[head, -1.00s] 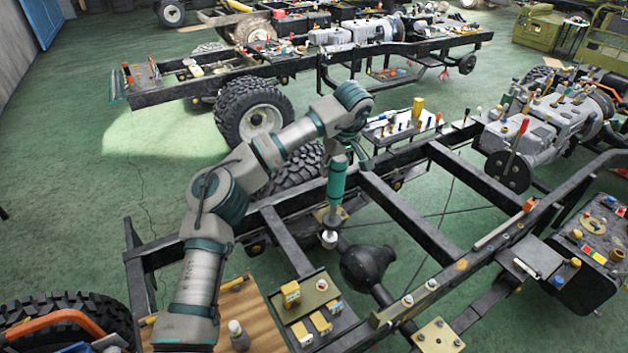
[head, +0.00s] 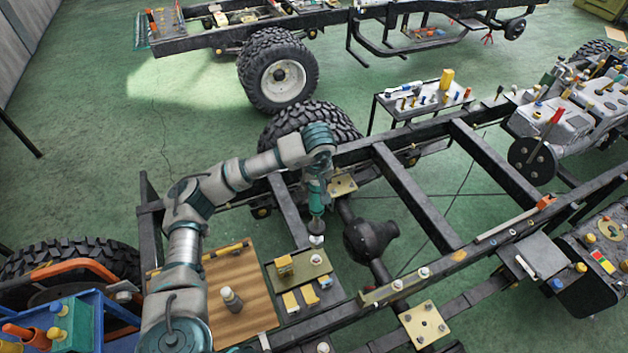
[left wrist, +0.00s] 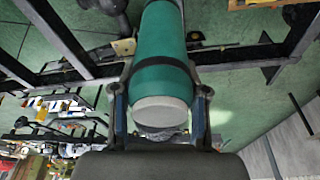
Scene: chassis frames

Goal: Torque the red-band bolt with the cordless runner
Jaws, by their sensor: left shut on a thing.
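My left gripper (head: 317,186) is shut on the cordless runner (head: 316,203), a teal cylinder with a pale lower tip. In the left wrist view the teal runner (left wrist: 162,65), with a black band and a grey end cap, sits between the fingers. The runner hangs nearly upright, its tip by the far edge of a tray with yellow blocks. A brass plate (head: 342,186) is on the frame just right of it. Another brass plate (head: 424,325) with several bolts is at the lower right. I cannot make out a red band on any bolt. My right gripper is not in view.
The tray (head: 318,258) and a wooden board (head: 240,317) with a bottle (head: 231,299) lie near my arm. Black chassis rails (head: 410,198) and a dark round axle housing (head: 371,239) are to the right. A small table (head: 422,104) of tools stands behind.

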